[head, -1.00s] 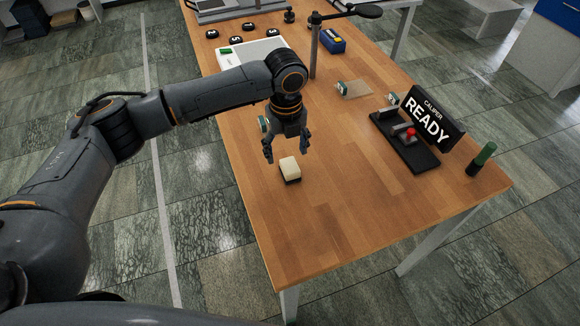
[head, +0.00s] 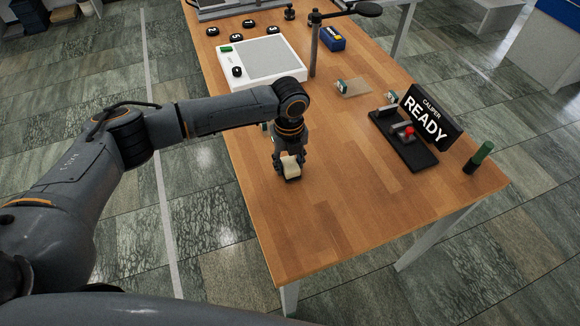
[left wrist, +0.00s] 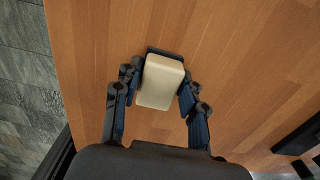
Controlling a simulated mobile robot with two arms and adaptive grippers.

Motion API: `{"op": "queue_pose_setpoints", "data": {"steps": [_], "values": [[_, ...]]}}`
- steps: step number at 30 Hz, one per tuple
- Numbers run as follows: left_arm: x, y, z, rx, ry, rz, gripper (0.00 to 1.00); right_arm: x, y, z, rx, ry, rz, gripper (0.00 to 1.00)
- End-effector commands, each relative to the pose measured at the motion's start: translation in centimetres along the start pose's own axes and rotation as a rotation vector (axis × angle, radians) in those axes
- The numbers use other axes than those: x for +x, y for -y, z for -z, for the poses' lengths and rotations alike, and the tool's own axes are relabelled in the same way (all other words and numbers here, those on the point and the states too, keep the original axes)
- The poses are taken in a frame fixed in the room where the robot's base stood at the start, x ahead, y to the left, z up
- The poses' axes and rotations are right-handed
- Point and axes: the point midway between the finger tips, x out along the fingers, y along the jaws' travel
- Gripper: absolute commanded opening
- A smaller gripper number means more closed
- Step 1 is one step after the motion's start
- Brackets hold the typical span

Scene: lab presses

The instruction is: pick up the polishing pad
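The polishing pad (head: 291,168) is a small cream block with a dark base, at the left part of the wooden table. My left gripper (head: 290,172) points down over it, with one finger on each side. In the left wrist view the pad (left wrist: 161,82) sits between the fingertips of my left gripper (left wrist: 162,75), which look drawn in against its sides. I see no clear gap under the pad, so I cannot tell whether it is lifted. My right gripper is not in view.
A black caliper stand with a READY sign (head: 425,117) and red knob is at the right. A green-topped cylinder (head: 478,158) stands near the right edge. A white flat device (head: 228,77) and post (head: 314,50) are behind. The front table is clear.

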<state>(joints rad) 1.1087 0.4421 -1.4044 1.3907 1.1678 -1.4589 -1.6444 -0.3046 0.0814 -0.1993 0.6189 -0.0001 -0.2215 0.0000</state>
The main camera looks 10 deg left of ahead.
Motion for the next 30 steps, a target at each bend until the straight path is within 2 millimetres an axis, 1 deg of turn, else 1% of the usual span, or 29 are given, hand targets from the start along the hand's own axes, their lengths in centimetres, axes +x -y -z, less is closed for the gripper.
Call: {"op": "queue_pose_setpoints", "data": {"steps": [1,2,11,16,20,26,30], "values": [[0.0,0.0,0.0,0.000,0.000,-0.001,0.15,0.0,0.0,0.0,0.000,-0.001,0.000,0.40],[0.0,0.0,0.0,0.000,0.000,-0.001,0.10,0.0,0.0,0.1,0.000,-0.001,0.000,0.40],[-0.1,0.0,0.0,0.000,0.000,0.000,0.09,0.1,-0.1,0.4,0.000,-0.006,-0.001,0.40],[-1.0,0.1,0.0,0.000,0.000,0.002,0.09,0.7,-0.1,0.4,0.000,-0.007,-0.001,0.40],[-2.8,0.1,-0.1,0.000,0.002,0.004,0.09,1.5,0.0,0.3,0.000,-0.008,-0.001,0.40],[-5.7,-1.6,1.6,0.002,0.000,0.003,0.09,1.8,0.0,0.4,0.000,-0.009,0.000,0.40],[-8.2,-3.0,3.1,0.003,0.002,0.004,0.09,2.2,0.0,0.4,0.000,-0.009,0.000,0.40]]}}
